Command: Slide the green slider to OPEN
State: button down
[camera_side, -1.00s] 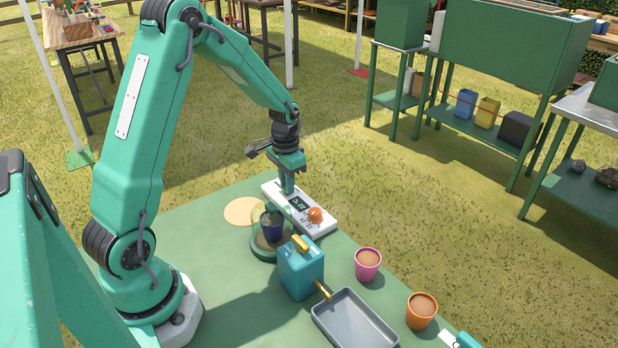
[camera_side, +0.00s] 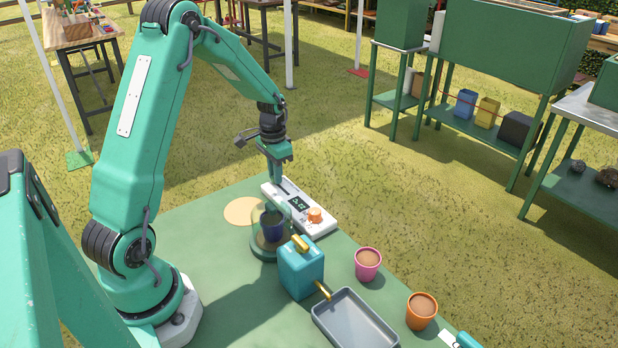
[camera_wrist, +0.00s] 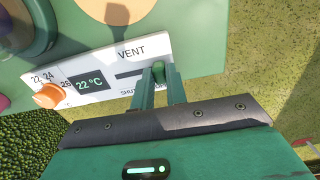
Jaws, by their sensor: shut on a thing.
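The green slider (camera_wrist: 158,68) is a small rounded knob on the white control panel (camera_wrist: 185,50). It stands at the right end of the visible dark slot under the word VENT in the wrist view. My gripper (camera_wrist: 159,84) is shut on the slider from both sides. In the side view my gripper (camera_side: 275,177) reaches down at the far left end of the panel (camera_side: 320,222), with bare slot to its right. The SHUT label is partly visible left of the fingers; an OPEN label cannot be seen, and my gripper covers that area.
The panel also has a 22 °C display (camera_wrist: 90,84) and an orange knob (camera_wrist: 48,96). A dark pot (camera_side: 271,228) under a clear dome, a blue watering can (camera_side: 300,270), a grey tray (camera_side: 355,322) and pink (camera_side: 368,262) and orange (camera_side: 421,309) pots stand nearby.

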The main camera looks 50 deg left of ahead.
jog(key=shift+a, duration=0.3)
jog(key=c, duration=1.4)
grip_release()
jog(key=shift+d, duration=0.1)
jog(key=shift+r, duration=0.15)
jog(key=shift+r, duration=3.75)
